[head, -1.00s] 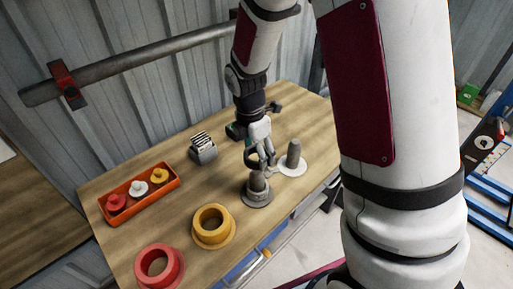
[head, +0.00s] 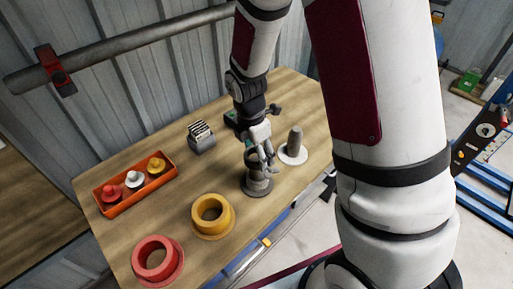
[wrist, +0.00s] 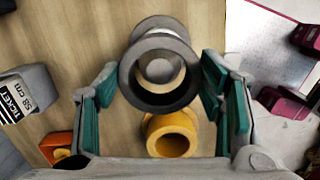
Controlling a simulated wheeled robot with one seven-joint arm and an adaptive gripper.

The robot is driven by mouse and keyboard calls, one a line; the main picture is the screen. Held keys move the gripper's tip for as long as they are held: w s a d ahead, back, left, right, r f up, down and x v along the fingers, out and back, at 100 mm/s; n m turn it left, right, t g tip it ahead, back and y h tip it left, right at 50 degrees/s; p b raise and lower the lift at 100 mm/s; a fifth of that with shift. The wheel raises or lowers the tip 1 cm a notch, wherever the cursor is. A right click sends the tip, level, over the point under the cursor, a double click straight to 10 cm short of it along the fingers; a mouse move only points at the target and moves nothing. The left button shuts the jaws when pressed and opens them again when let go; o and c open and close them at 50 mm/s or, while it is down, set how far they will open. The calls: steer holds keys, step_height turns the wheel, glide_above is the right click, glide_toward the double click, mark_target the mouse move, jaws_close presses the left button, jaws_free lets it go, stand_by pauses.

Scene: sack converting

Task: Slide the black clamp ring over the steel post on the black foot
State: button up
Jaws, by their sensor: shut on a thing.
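The black clamp ring (wrist: 160,101) is held between the teal pads of my gripper (wrist: 160,74), seen end-on in the wrist view. My gripper (head: 264,156) is shut on it, just above the steel post (head: 257,173) on the black foot (head: 257,190) in the head view. The ring (head: 250,157) is partly covered by the fingers there. Through the ring's opening the wrist view shows a grey round post top (wrist: 160,70). I cannot tell whether the ring's lower edge is around the post or still above it.
A second post (head: 295,139) on a white foot (head: 293,156) stands close to the right. A yellow flanged ring (head: 211,211) and a red one (head: 157,260) lie nearer the front. An orange tray (head: 127,203) and a grey card holder (head: 202,143) stand left.

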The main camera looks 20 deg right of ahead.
mark_target(257, 159)
steer(key=shift+f+b, duration=0.8)
steer(key=shift+f, duration=1.05)
steer(key=o, duration=1.7)
steer(key=shift+o, duration=0.2)
step_height(257, 159, up, 12)
steer(key=a, duration=0.1)
steer(key=shift+s+a, duration=0.2)
steer(key=shift+f, duration=0.1)
